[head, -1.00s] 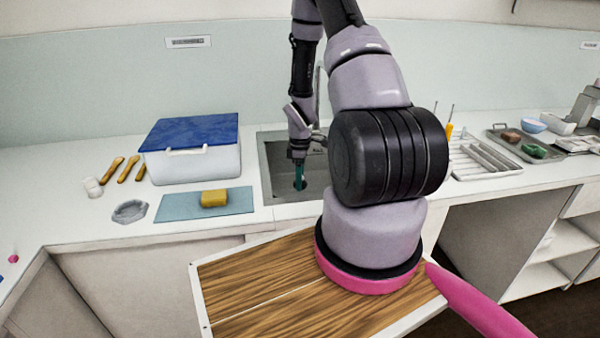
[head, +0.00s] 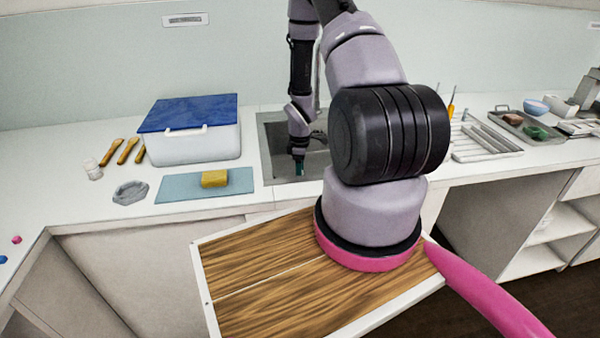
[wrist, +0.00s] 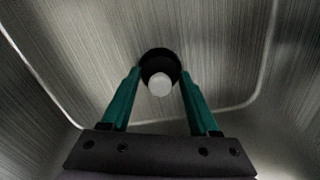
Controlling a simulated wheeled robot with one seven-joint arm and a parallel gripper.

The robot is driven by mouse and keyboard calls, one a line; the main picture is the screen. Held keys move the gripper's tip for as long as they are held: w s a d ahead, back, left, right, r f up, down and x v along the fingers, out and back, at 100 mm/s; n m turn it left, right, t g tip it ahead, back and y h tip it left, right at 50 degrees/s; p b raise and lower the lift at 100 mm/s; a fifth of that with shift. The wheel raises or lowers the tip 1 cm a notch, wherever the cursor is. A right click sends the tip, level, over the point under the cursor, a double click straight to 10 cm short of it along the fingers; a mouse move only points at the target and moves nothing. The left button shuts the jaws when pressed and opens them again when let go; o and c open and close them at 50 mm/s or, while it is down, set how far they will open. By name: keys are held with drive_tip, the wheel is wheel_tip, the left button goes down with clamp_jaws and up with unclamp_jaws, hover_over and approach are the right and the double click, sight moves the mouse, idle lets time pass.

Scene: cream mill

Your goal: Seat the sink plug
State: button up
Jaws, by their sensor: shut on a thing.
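My gripper (head: 299,170) reaches down into the steel sink (head: 268,150), its teal fingers pointing at the sink floor. In the wrist view my gripper (wrist: 161,75) has its two fingers on either side of a pale round-topped piece, which I take for the sink plug (wrist: 160,85). A dark round area surrounds its far side; I cannot tell whether this is the drain opening or part of the plug. The gripper is shut on the plug, though contact is hard to see. Whether the plug sits in the drain cannot be told. In the head view the plug is not discernible.
A white box with a blue lid (head: 190,145) stands left of the sink. A yellow sponge (head: 214,178) lies on a blue mat (head: 180,189) near the counter front. A ribbed drainer (head: 485,140) and a tray (head: 545,138) are at the right. Sink walls surround the gripper.

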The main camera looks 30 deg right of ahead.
drive_tip(key=shift+f, duration=0.5)
idle(1.0)
drive_tip(key=o, duration=1.3)
drive_tip(key=shift+o, duration=0.5)
drive_tip(key=shift+r, duration=0.1)
drive_tip(key=shift+r, duration=1.45)
drive_tip(key=shift+r, duration=1.5)
